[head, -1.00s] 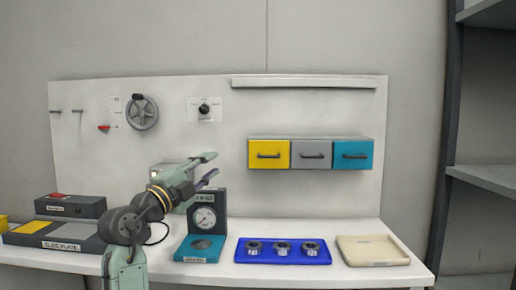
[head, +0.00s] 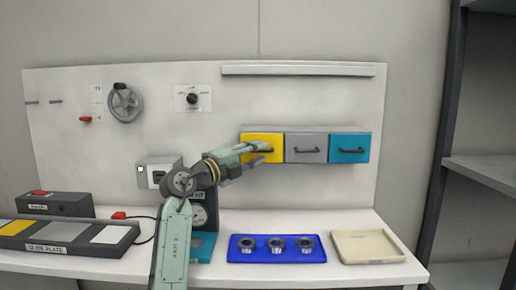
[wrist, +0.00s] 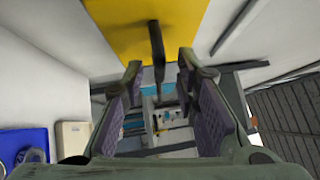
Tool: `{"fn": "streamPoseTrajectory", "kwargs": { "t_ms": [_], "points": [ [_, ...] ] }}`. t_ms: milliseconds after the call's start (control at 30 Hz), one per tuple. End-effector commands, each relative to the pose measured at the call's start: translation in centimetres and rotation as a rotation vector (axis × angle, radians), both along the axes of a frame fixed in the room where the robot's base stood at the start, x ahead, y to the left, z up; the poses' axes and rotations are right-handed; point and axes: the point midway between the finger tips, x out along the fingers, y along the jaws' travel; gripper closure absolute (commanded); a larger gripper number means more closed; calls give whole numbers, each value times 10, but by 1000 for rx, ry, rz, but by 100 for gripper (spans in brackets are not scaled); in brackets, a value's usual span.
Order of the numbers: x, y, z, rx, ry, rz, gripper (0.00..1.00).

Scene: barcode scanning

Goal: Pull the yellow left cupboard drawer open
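The yellow drawer (head: 262,140) is the left one of three in the wall cupboard and looks closed. In the wrist view its yellow front (wrist: 120,25) fills the top, with its dark bar handle (wrist: 157,45) pointing down the picture. My gripper (head: 262,152) is in front of the yellow drawer, close to its handle. In the wrist view my gripper (wrist: 160,75) is open, with a finger on each side of the handle and gaps between. In the head view the fingers partly cover the drawer front and handle.
A grey drawer (head: 305,142) and a teal drawer (head: 350,142) are to the right. Below, the bench holds a blue tray (head: 240,255) with metal rings, a beige tray (head: 367,247) and a gauge stand (head: 200,215). The space before the drawers is clear.

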Motion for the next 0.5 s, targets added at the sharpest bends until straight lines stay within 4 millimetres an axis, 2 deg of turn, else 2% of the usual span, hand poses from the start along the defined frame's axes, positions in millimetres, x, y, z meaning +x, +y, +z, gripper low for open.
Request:
{"fn": "streamPoseTrajectory", "kwargs": {
  "t_ms": [367,500],
  "points": [
    [5,-5,1,1,-1,1,72],
    [5,-5,1,1,-1,1,81]
  ]
}}
